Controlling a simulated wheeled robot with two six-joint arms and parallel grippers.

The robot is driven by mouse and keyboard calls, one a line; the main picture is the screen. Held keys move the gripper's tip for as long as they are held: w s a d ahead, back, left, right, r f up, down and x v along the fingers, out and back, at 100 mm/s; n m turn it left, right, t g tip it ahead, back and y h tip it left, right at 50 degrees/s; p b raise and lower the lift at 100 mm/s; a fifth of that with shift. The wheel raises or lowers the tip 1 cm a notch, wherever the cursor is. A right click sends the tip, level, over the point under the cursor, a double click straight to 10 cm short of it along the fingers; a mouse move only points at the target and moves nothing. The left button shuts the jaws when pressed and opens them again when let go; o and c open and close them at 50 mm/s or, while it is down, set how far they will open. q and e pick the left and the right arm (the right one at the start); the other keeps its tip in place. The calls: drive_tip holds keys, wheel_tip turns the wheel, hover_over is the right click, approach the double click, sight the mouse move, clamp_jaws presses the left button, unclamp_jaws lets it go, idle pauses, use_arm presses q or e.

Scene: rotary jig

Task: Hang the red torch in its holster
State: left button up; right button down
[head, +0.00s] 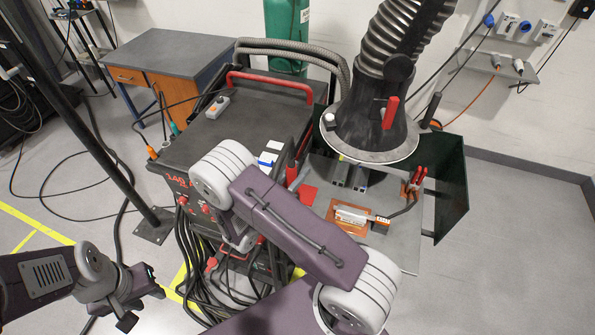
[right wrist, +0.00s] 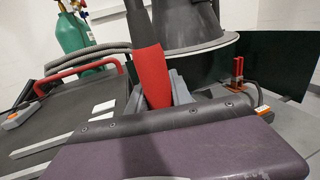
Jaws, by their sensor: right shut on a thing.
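The red torch (right wrist: 151,72) shows in the right wrist view, upright and slightly tilted, with a black upper part. Its lower end is hidden behind my purple arm link. I cannot clearly pick out the holster.
A dark welding cart (head: 245,130) with a red handle (head: 270,84) stands in the middle. A fume hood (head: 370,130) hangs over a grey work table (head: 400,245) with a red clamp (head: 416,180) and a green screen (head: 452,190). Cables hang below the cart. Floor at right is clear.

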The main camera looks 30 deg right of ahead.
drive_tip(key=shift+f, duration=0.2)
drive_tip(key=c, duration=1.1)
unclamp_jaws()
drive_tip(key=shift+o, duration=0.2)
drive_tip(key=b+v, duration=0.3)
drive_tip(key=v, duration=0.6)
drive_tip(key=shift+s, duration=0.1)
